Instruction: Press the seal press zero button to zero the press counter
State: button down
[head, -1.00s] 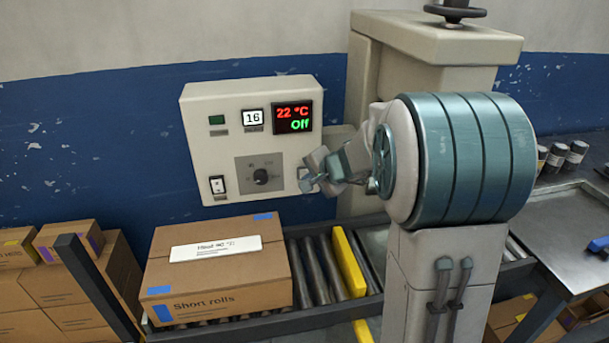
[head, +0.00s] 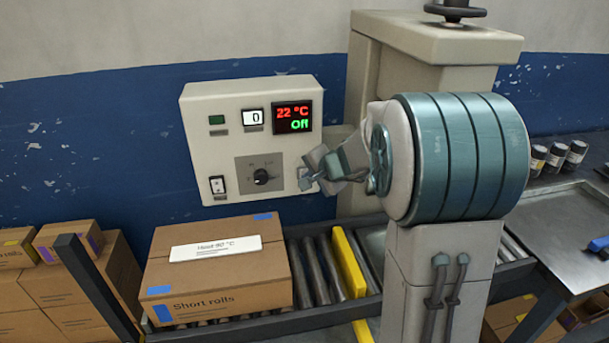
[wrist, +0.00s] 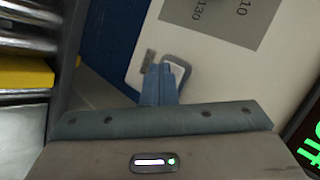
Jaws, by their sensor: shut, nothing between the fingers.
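A dial (head: 261,177) and a rocker switch (head: 217,185) are on the same panel. A carton marked Short rolls (head: 220,275) sits below on the roller conveyor (head: 318,268), beside a yellow bar (head: 348,262). The press column stands behind my arm.

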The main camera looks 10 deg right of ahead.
jog(key=shift+s, duration=0.15)
jog(key=shift+s+b, duration=0.4)
jog(key=shift+s, duration=0.25)
jog(key=s+b, duration=0.1)
jog(key=s, duration=0.4)
jog(key=shift+b, duration=0.3)
jog(key=shift+s+r, duration=0.1)
